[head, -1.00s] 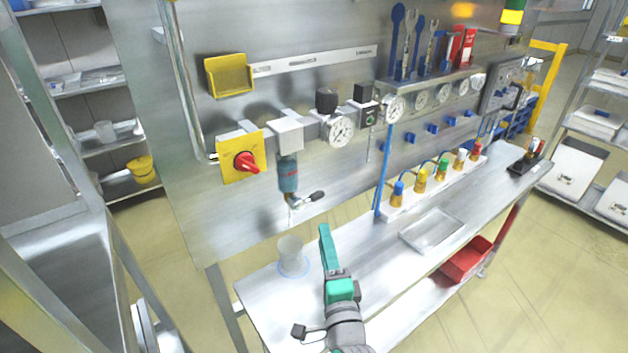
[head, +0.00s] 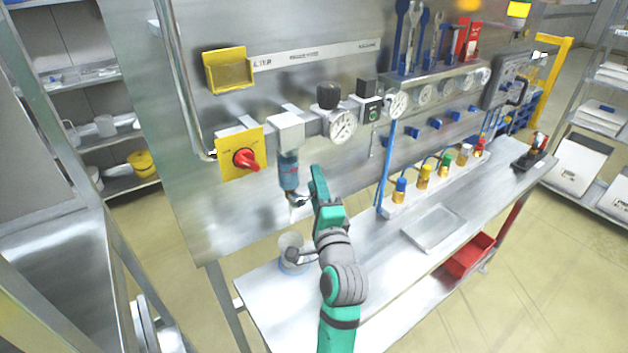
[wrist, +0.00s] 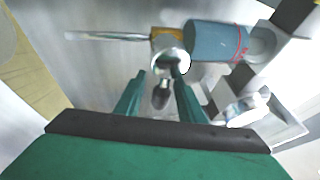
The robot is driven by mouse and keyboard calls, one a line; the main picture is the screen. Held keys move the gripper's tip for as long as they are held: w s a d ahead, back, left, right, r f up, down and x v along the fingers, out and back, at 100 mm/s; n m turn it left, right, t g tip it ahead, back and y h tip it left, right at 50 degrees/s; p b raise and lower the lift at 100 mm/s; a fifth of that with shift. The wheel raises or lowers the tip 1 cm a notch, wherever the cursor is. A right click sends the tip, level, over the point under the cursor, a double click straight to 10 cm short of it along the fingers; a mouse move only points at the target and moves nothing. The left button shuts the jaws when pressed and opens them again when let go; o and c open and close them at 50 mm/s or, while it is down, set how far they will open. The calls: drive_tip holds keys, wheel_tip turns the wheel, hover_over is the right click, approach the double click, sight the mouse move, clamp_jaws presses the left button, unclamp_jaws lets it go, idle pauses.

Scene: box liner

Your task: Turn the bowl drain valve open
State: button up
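The blue filter bowl (head: 289,172) hangs under a square grey housing on the panel; it also shows in the wrist view (wrist: 215,40). The drain valve (wrist: 170,48) sits at the bowl's lower end, with a brass collar and a thin drain tube. Its dark-tipped lever (wrist: 162,97) points towards my gripper. My gripper (wrist: 160,85) is open, with one teal finger on each side of the lever. I cannot tell whether a finger touches it. In the head view my gripper (head: 314,178) is just right of the bowl and hides most of the lever.
A clear cup (head: 291,243) stands on the bench (head: 385,255) below the valve. A yellow plate with a red knob (head: 243,158) is left of the bowl. A gauge (head: 342,124), a blue tube (head: 385,165) and a row of coloured-cap bottles (head: 423,177) are to the right.

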drive_tip(key=shift+w+a+r, duration=0.1)
drive_tip(key=shift+w+r, duration=0.05)
drive_tip(key=shift+w, duration=0.3)
clamp_jaws()
